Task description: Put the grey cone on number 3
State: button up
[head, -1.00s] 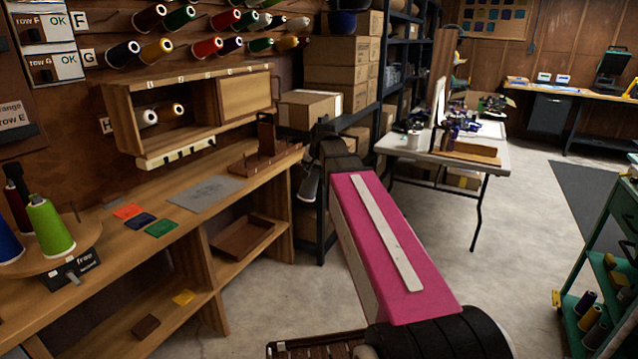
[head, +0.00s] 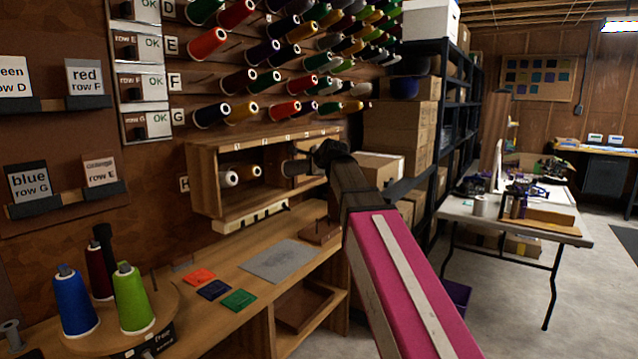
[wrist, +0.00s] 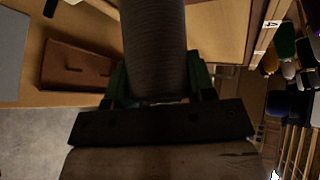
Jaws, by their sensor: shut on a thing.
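The grey cone (wrist: 155,45) is a dark grey, ribbed thread cone between the green-sided fingers of my gripper (wrist: 158,88) in the wrist view. In the head view my gripper (head: 322,158) is at the right part of the open-fronted wooden wall box (head: 205,185), with the grey cone (head: 297,169) pointing left from it. I cannot tell whether the cone is inside the box or in front of it. Small number labels (head: 288,138) run along the box's top edge; they are too small to read surely. A label reading 4 (wrist: 271,23) shows in the wrist view.
Two pale-ended cones (head: 237,175) sit in the box's left part. Rows of coloured cones (head: 285,80) stick out from the wall above. Below is a wooden bench (head: 215,320) with a grey mat (head: 278,260) and a brown tray (head: 320,230). Cartons (head: 380,167) stand to the right.

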aim_at(288, 162)
jog(key=shift+w+a+r, duration=0.35)
jog(key=shift+a+r, duration=0.2)
jog(key=shift+a, duration=0.2)
jog(key=shift+w+a+f, duration=0.3)
jog(key=shift+w+a, duration=0.55)
jog(key=shift+a, duration=0.2)
jog(key=shift+w+a+f, duration=0.25)
jog(key=shift+w+a, duration=0.55)
jog(key=shift+a, duration=0.2)
jog(key=shift+w+a+f, duration=0.3)
jog(key=shift+w+a, duration=0.55)
jog(key=shift+a, duration=0.2)
jog(key=shift+w+a+f, duration=0.1)
jog(key=shift+w+a, duration=0.65)
jog(key=shift+a, duration=0.2)
jog(key=shift+w+a+f, duration=0.25)
jog(key=shift+w+a, duration=0.2)
jog(key=shift+a, duration=0.2)
jog(key=shift+w+a+f, duration=0.2)
jog(key=shift+w+a, duration=0.25)
jog(key=shift+a, duration=0.2)
jog(key=shift+s+d+f, duration=0.2)
jog(key=shift+f, duration=0.1)
jog(key=o, duration=1.4)
